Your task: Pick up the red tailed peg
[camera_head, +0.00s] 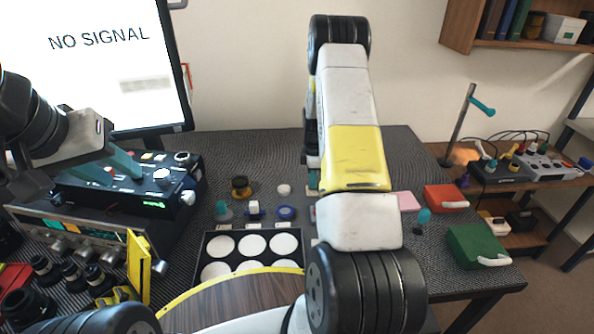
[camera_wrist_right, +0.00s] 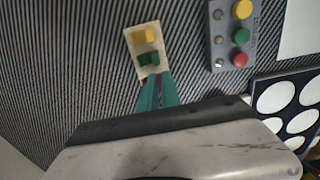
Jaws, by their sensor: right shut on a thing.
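My right gripper (camera_wrist_right: 157,82) shows in the right wrist view, its teal fingers close together at the near end of a small cream block (camera_wrist_right: 143,48). The block holds a yellow peg (camera_wrist_right: 145,35) and a green peg (camera_wrist_right: 149,58). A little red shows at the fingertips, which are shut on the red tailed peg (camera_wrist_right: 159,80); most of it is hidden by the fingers. I cannot tell whether it still sits in the block. In the head view my right arm hides this spot. My left gripper (camera_head: 124,163) is over the black control box; its opening is unclear.
A grey panel with yellow, green and red buttons (camera_wrist_right: 217,40) lies beside the block. A black tray with white round wells (camera_head: 208,250) is left of my right arm. A red box (camera_head: 444,198) and a green box (camera_head: 476,246) stand at the table's right.

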